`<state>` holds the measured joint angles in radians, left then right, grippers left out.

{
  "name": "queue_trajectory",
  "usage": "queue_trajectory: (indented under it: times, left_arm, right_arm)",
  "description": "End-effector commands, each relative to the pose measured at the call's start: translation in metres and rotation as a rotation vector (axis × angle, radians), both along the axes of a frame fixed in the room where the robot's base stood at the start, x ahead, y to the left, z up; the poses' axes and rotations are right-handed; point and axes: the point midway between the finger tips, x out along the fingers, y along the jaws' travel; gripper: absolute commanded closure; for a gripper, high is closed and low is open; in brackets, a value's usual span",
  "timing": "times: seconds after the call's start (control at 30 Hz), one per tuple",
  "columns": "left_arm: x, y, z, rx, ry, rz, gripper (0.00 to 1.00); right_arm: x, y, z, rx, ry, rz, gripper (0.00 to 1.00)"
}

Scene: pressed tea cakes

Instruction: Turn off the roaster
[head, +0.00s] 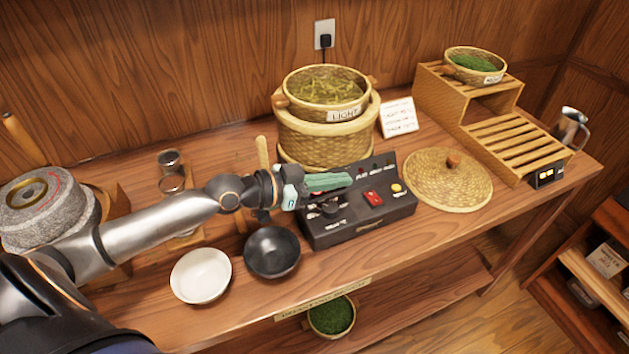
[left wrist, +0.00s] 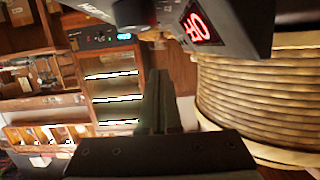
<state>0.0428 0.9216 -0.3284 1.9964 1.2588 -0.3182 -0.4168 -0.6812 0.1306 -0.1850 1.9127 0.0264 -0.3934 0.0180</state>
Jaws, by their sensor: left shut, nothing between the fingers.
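The roaster (head: 320,148) is a round woven body at the back of the counter, with a black control box (head: 360,222) in front of it. The box has a red switch (head: 373,198), a yellow button (head: 396,188) and a dark knob area partly hidden by my gripper. My left gripper (head: 346,180) is shut and empty, above the box and left of the red switch, apart from that switch. In the left wrist view its fingers (left wrist: 163,105) are together. Red-lit markings (left wrist: 198,24), hard to read, show on a dark box at the top. My right gripper is out of view.
A basket labelled LIGHT (head: 325,92) sits on the roaster. A woven lid (head: 448,180) lies to the right, a slatted wooden stand (head: 505,140) beyond it. A black bowl (head: 272,252) and white bowl (head: 201,276) stand at the front left.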

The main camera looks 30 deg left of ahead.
Motion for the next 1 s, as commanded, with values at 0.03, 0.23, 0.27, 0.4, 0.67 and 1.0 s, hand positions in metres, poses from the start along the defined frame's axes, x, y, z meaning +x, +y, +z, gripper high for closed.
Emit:
queue_trajectory:
  times: [0.03,0.23,0.27,0.4,0.67,1.0]
  left_arm:
    - [-0.007,0.007,-0.002,0.006,0.003,0.001,1.0]
    - [-0.024,0.022,0.004,0.004,0.003,0.003,1.0]
    - [-0.026,0.023,0.005,0.004,0.002,0.002,1.0]
    - [-0.032,0.027,0.008,0.002,0.002,0.001,1.0]
    - [-0.034,0.028,0.012,-0.001,-0.001,0.0,1.0]
    - [-0.034,0.028,0.011,-0.001,-0.001,0.0,1.0]
  right_arm:
    - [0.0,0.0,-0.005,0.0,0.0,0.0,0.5]
    - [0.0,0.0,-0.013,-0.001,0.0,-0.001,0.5]
    - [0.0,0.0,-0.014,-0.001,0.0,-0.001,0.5]
    - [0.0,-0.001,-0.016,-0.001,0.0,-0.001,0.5]
    - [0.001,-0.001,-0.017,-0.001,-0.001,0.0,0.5]
    - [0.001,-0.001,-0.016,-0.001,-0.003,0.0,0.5]
